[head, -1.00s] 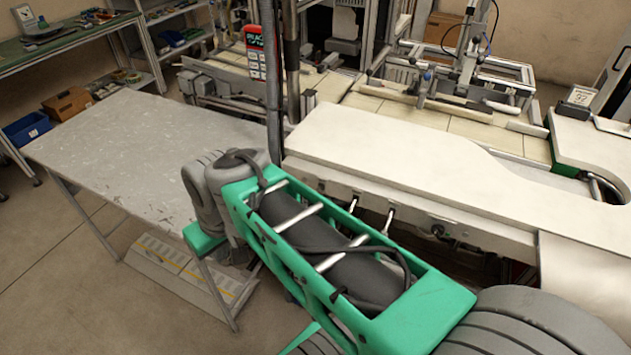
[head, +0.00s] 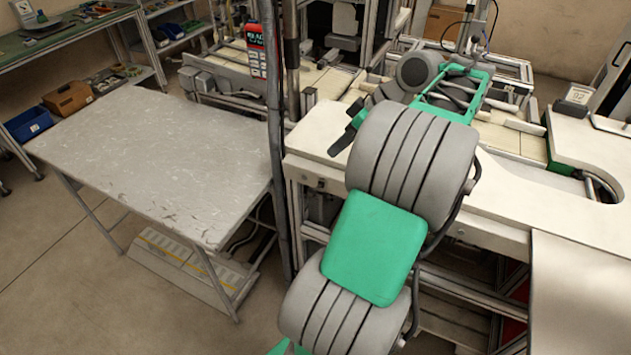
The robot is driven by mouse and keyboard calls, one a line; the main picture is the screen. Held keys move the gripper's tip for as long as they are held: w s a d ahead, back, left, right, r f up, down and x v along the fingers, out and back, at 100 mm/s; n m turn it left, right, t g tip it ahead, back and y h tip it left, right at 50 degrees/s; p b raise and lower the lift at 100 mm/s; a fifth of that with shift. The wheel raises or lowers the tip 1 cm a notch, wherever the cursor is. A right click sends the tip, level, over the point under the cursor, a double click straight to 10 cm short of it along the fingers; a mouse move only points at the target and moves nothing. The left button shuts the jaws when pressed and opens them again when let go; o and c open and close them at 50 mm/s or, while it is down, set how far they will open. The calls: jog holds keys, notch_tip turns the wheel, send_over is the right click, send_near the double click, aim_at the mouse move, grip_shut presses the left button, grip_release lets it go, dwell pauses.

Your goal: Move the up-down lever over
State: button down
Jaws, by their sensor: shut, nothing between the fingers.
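My gripper (head: 341,143) shows as a small dark tip with green behind it, over the left part of the white counter (head: 318,132). It looks shut and empty, and my arm partly hides it. A small dark fitting (head: 320,184) sits on the counter's front rail, below and left of the gripper, apart from it. I cannot tell if it is the up-down lever. My arm covers the middle of the rail, where other small levers would be hidden.
A bare grey metal table (head: 150,160) stands on the left. Tiled machine beds and a metal frame lie behind the counter.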

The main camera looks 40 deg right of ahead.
jog(key=b, duration=0.4)
send_over(315, 190)
notch_tip(315, 190, down, 8)
jog(key=f, duration=0.2)
jog(key=s+a+f, duration=0.1)
jog(key=f, duration=0.1)
jog(key=shift+s+b, duration=0.1)
jog(key=shift+b, duration=0.2)
jog(key=shift+f, duration=0.1)
